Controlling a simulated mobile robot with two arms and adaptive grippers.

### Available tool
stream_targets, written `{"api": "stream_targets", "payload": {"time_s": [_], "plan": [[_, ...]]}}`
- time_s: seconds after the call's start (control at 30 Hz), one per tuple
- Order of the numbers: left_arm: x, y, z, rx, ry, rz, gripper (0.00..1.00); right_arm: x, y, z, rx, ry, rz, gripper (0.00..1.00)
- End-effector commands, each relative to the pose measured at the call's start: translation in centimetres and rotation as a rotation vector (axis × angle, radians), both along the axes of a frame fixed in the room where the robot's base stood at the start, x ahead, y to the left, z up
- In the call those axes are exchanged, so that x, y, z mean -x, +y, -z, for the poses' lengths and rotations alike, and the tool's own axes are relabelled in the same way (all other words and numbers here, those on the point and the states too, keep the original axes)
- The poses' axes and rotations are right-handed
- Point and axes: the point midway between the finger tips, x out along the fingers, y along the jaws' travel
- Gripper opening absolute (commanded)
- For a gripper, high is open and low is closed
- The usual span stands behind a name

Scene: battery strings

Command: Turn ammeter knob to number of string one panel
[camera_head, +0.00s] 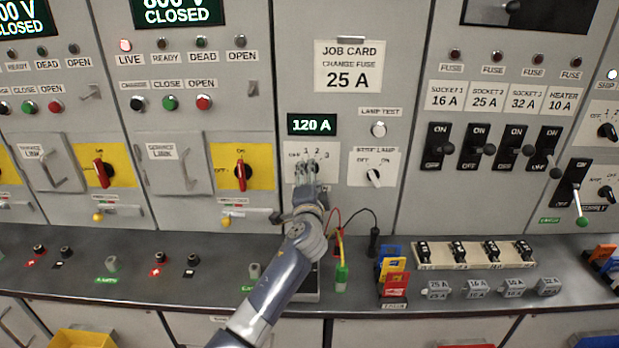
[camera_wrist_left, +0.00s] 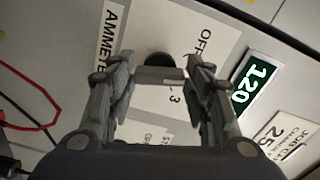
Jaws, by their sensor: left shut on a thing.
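The ammeter panel (camera_head: 331,178) is a white plate with the marks 1, 2 and 3 above a small dark knob. My left gripper (camera_head: 306,170) is at this knob and covers much of it in the head view. In the left wrist view, the knob (camera_wrist_left: 160,60) sits between the two fingertips of my left gripper (camera_wrist_left: 160,78), which is shut on it. "OFF" and "3" show beside it; its exact pointing is hidden. The green display (camera_head: 312,124) above reads 120 A. No string number is readable on the panels at left. My right gripper is not in view.
The switch labelled lamp (camera_head: 374,177) is close on the right. Yellow-backed red switches (camera_head: 241,172) are on the left panels. A grey bench (camera_head: 170,238) runs below, with test leads, coloured cards (camera_head: 393,277) and a fuse strip (camera_head: 468,266) on it.

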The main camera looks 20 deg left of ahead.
Motion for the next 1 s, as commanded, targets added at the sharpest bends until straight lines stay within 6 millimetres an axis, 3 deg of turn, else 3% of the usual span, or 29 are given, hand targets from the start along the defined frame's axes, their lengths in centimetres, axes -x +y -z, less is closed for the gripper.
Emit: {"api": "stream_targets", "payload": {"time_s": [0.3, 0.33, 0.4, 0.43, 0.8, 1.0], "plan": [[0.0, 0.0, 0.1, -0.002, 0.003, 0.0, 0.23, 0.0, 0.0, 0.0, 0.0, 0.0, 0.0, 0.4], [0.0, 0.0, 0.1, -0.002, 0.003, 0.0, 0.49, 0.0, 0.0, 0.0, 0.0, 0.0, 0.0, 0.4], [0.0, 0.0, 0.1, -0.001, 0.003, 0.0, 0.64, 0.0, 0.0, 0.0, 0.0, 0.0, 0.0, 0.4], [0.0, 0.0, 0.1, -0.002, 0.002, -0.001, 0.67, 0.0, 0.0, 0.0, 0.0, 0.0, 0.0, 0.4], [0.1, -0.1, 0.0, -0.001, 0.0, 0.0, 0.67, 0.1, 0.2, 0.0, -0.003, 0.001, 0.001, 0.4], [1.7, -0.5, 0.1, -0.002, 0.0, 0.001, 0.67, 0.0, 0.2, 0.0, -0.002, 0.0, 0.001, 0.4]]}}
